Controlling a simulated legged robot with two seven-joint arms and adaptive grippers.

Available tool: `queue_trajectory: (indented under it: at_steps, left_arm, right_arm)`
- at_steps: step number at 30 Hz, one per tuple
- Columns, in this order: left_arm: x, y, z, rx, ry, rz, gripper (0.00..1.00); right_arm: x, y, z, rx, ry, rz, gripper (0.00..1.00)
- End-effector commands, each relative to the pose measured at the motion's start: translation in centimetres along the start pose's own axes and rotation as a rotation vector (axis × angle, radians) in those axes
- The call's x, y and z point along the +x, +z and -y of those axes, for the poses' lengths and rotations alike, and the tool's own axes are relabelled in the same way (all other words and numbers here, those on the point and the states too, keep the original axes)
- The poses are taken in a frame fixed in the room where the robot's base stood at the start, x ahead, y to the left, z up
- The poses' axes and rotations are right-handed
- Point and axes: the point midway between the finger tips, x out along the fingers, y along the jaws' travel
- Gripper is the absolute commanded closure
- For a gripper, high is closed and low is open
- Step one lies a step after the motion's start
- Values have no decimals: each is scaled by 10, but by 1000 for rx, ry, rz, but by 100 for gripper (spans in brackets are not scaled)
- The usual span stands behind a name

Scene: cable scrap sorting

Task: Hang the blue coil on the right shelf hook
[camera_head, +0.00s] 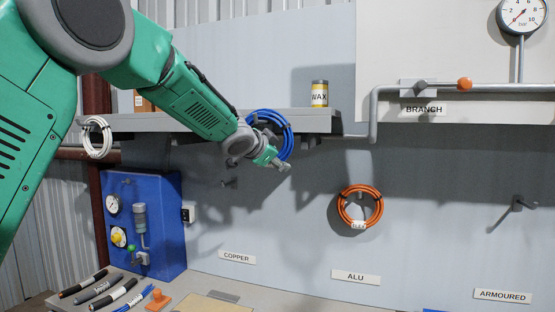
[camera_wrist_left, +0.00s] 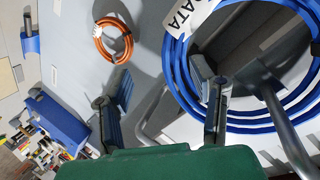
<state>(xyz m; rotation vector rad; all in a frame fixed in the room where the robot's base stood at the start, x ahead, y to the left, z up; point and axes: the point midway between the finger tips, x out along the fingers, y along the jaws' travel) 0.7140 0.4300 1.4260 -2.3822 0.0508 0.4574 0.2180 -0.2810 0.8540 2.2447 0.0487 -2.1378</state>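The blue coil (camera_head: 287,136) is a ring of several cable turns at the front edge of the shelf's right half. In the left wrist view the blue coil (camera_wrist_left: 177,75) fills the upper right, with a white DATA tag (camera_wrist_left: 192,15). A grey rod (camera_wrist_left: 283,128), which looks like the shelf hook, runs across the ring's opening; whether it bears the coil is unclear. My left gripper (camera_head: 279,163) is just below and in front of the coil. Contact cannot be told. My right gripper is out of view.
A white coil (camera_head: 97,137) hangs at the shelf's left end. A WAX tin (camera_head: 320,94) stands on the shelf (camera_head: 300,119). An orange coil (camera_head: 345,208) hangs on the wall. A bare wall peg (camera_head: 518,203) is at right, with a grey pipe (camera_head: 373,112) beside the shelf.

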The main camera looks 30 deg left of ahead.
Motion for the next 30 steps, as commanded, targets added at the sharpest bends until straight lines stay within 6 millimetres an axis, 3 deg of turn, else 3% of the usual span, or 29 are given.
queue_trajectory:
  at_steps: [8,18,30]
  left_arm:
    - [-14,-1,1,0,-2,-1,49]
    - [-92,0,2,-2,-2,-3,49]
    - [-113,1,0,3,-2,1,49]
  right_arm:
    - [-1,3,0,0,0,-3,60]
    - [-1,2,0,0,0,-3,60]
    - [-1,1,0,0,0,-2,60]
